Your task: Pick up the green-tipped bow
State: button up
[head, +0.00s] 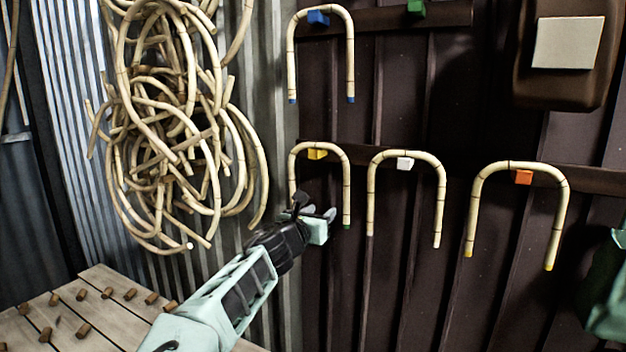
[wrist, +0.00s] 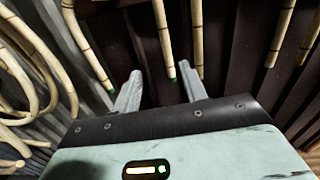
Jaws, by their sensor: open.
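The green-tipped bow (head: 347,190) is a pale rattan arch hanging upside-down-U fashion on a yellow peg (head: 317,154) on the dark wall. Its right leg ends in a green tip; the lower end of its left leg is hidden behind my gripper in the head view. My gripper (head: 317,211) is open and empty near the bow's lower ends.
A bow on a white peg (head: 441,200) hangs close to the right, one on an orange peg (head: 563,215) farther right, and a blue-tipped one (head: 350,60) above. Tangled rattan (head: 165,130) hangs left. A wooden table (head: 105,318) with several small pegs stands lower left.

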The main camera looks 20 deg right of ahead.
jog(key=p, duration=0.4)
send_near(345, 192)
jog(key=w+x, duration=0.1)
jog(key=x, duration=0.4)
jog(key=p+x, duration=0.1)
jog(key=x, duration=0.2)
jog(key=p+x, duration=0.1)
jog(key=shift+s+d+r+p, duration=0.15)
jog(key=shift+s+d+p, duration=0.2)
jog(key=shift+d, duration=0.1)
jog(key=shift+w+d, duration=0.35)
jog(key=shift+w, duration=0.05)
grip_shut()
